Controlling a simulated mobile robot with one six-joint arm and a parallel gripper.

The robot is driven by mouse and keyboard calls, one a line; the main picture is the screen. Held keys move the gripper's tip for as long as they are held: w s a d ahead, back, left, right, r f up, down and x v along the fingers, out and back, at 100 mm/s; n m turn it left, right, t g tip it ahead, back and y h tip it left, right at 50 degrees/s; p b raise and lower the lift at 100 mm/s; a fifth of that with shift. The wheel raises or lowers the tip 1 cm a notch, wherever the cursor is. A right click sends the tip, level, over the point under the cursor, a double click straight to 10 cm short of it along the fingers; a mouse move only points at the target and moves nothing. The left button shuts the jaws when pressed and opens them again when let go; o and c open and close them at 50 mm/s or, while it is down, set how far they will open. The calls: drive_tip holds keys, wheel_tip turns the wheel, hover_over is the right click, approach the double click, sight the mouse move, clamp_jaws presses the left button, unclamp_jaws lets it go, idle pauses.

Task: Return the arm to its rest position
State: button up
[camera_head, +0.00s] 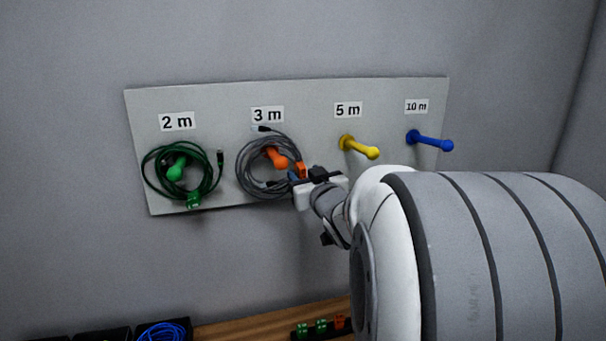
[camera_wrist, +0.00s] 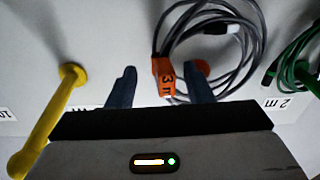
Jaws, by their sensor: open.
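My gripper (camera_head: 292,176) is at the board, in front of the right side of the grey cable coil (camera_head: 244,172). In the wrist view its two fingers (camera_wrist: 163,88) stand apart, open. The coil's orange 3 m tag (camera_wrist: 163,70) shows between them; whether the fingers touch it I cannot tell. The grey coil hangs on the orange peg (camera_head: 277,158) under the 3 m label (camera_head: 267,115). My arm reaches in from the right and hides part of the board's lower right.
The board (camera_head: 220,105) also bears a green coil (camera_head: 150,183) on the green peg (camera_head: 176,169), a bare yellow peg (camera_head: 358,147) and a bare blue peg (camera_head: 430,140). Below, a wooden surface (camera_head: 245,325) carries black trays, one holding a blue cable (camera_head: 163,332).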

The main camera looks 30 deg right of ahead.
drive_tip(key=s, duration=0.5)
drive_tip(key=shift+s+a, duration=0.25)
drive_tip(key=shift+a, duration=0.15)
drive_tip(key=s+a+f+g+y, duration=0.2)
drive_tip(key=s+a+f+g, duration=1.2)
drive_tip(key=s, duration=0.5)
wheel_tip(320, 180, down, 3)
drive_tip(key=shift+a+g, duration=0.4)
drive_tip(key=shift+a, duration=0.85)
